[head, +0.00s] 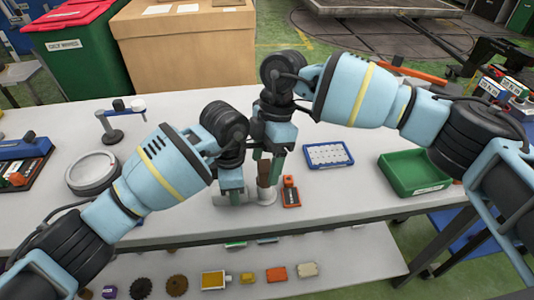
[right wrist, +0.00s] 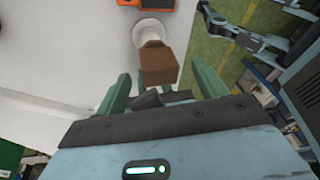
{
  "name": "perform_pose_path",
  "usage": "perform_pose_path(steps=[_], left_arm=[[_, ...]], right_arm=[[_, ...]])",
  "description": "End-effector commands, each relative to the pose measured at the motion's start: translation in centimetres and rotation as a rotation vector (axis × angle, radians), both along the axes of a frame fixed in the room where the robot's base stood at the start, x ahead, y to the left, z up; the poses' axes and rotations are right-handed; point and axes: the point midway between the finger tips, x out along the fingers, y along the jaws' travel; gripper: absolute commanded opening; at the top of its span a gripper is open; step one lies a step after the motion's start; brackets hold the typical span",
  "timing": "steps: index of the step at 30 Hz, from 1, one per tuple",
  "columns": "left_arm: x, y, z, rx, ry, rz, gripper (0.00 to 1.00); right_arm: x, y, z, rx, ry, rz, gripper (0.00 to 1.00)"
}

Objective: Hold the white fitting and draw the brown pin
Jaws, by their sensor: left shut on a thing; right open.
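The white fitting (head: 262,198) lies on the white table near its front edge, with a round collar at its right end. My left gripper (head: 234,197) is shut on the body of the fitting, left of the collar. The brown pin (head: 264,173) stands up from the collar; its square head (right wrist: 160,66) shows in the right wrist view in front of the collar (right wrist: 152,30). My right gripper (head: 267,158) is open above the pin and points down. In the right wrist view its green fingers (right wrist: 162,88) are on either side of the pin head, apart from it.
An orange and black device (head: 290,192) lies just right of the fitting. A blue tray (head: 328,155) and a green bin (head: 413,172) are farther right. A grey ring (head: 93,174) and a small stand (head: 113,134) are at the left. A lower shelf (head: 345,267) holds several small parts.

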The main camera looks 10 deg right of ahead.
Motion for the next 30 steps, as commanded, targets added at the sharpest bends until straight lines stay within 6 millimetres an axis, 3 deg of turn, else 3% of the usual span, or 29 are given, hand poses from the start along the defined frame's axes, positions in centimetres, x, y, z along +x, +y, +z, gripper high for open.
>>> perform_pose_path(steps=[4,16,17,23,30], left_arm=[[-0.01,0.03,-0.08,0.001,0.001,0.000,0.00],[-0.01,0.03,-0.08,0.001,0.001,0.000,0.00],[-0.01,0.03,-0.08,0.001,0.001,0.000,0.00],[-0.01,0.03,-0.08,0.001,0.001,0.001,0.00],[0.00,0.03,-0.08,0.001,0.001,0.001,0.00]], right_arm=[[-0.02,0.01,-0.02,0.000,0.001,0.000,0.71],[-0.03,0.02,0.00,0.000,0.001,0.001,0.19],[-0.03,0.02,0.00,0.000,0.001,0.001,0.44],[-0.01,0.05,0.09,0.001,0.000,0.001,0.20],[-0.01,0.05,0.25,0.002,0.000,0.002,0.20]])
